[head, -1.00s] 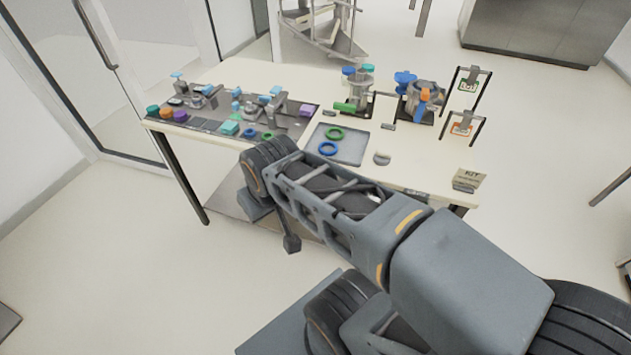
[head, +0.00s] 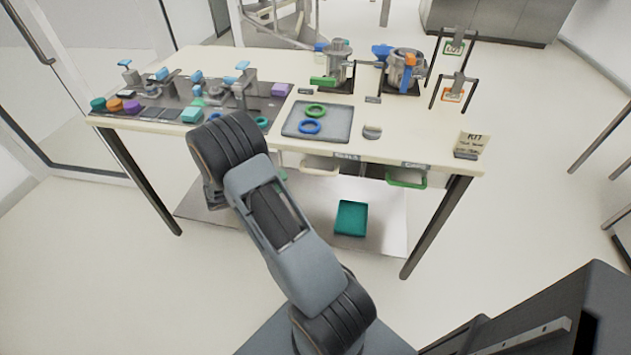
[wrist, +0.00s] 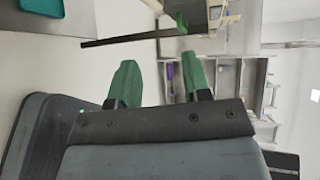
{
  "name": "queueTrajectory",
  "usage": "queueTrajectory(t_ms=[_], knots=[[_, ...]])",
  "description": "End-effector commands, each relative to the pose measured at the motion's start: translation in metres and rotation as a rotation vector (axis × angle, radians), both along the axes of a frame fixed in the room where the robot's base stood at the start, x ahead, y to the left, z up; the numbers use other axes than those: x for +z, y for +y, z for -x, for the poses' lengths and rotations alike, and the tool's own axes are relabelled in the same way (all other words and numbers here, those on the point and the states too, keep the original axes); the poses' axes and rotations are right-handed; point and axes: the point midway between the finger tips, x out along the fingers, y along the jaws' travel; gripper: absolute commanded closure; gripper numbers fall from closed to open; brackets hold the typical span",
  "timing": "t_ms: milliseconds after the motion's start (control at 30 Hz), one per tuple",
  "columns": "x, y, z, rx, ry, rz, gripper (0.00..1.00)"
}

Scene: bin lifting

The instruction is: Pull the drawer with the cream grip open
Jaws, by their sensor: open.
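The drawer with the cream grip (head: 321,169) is under the table's front edge, in the middle of the head view; its grip shows just below the tabletop. A drawer with a green grip (head: 406,181) is to its right. My gripper (wrist: 160,78) shows in the wrist view with its two green fingers apart and nothing between them. It is away from the table and touches no grip.
The table (head: 420,140) carries a grey tray (head: 338,128) with two rings, several fixtures and a KIT card (head: 470,145). A teal bin (head: 351,218) sits on the lower shelf (head: 320,205). A table leg (head: 437,225) stands at the right front. The floor in front is open.

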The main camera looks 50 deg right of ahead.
Motion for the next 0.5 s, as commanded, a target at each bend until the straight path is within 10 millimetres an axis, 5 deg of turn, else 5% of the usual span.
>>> queueTrajectory(t_ms=[133,500], knots=[[-0.028,-0.007,-0.009,0.075,0.18,0.027,0.56],[-0.041,-0.054,-0.001,0.101,0.257,0.037,0.56]])
